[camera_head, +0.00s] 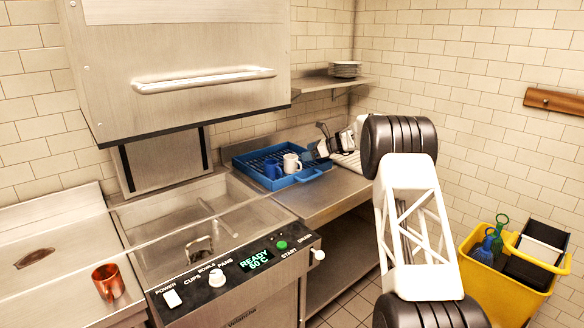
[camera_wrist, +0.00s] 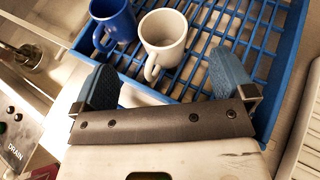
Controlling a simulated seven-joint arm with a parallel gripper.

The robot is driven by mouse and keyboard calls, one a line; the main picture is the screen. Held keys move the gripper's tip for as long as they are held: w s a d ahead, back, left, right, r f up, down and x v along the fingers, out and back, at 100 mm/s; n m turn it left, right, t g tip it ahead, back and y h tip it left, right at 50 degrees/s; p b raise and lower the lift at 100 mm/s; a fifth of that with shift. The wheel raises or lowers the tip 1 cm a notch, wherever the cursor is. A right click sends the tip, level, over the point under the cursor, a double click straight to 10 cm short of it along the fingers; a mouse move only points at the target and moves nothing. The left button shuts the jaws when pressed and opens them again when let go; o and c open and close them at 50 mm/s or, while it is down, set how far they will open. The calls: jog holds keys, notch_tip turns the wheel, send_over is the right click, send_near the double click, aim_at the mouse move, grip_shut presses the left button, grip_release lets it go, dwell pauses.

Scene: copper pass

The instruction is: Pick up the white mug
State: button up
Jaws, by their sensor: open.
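The white mug (camera_head: 292,164) stands upright in a blue rack (camera_head: 247,185) on the steel counter. In the wrist view the white mug (camera_wrist: 163,36) is ahead of my gripper (camera_wrist: 160,84), with its handle towards me. My gripper is open and empty, its two blue-grey fingers wide apart, and the mug stands just beyond them, roughly between their lines. In the head view my gripper (camera_head: 315,152) is at the right side of the rack, close to the mug. A blue mug (camera_wrist: 113,20) stands at the left of the white one; it also shows in the head view (camera_head: 273,169).
A steel dishwasher with a raised hood (camera_head: 180,60) stands left of the counter, its control panel (camera_head: 235,268) in front. A copper mug (camera_head: 108,281) is at the lower left. Plates (camera_head: 345,69) sit on a wall shelf. A yellow bucket (camera_head: 500,285) stands at the lower right.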

aim_at(293, 157)
jog(key=shift+w+a+f, duration=0.1)
jog(key=shift+w+f, duration=0.2)
jog(key=shift+x, duration=1.3)
jog(key=shift+a, duration=0.15)
jog(key=shift+x, duration=2.45)
jog(key=shift+s+f, duration=0.1)
jog(key=shift+c, duration=0.3)
jog(key=c, duration=1.1)
jog(key=shift+o, duration=0.2)
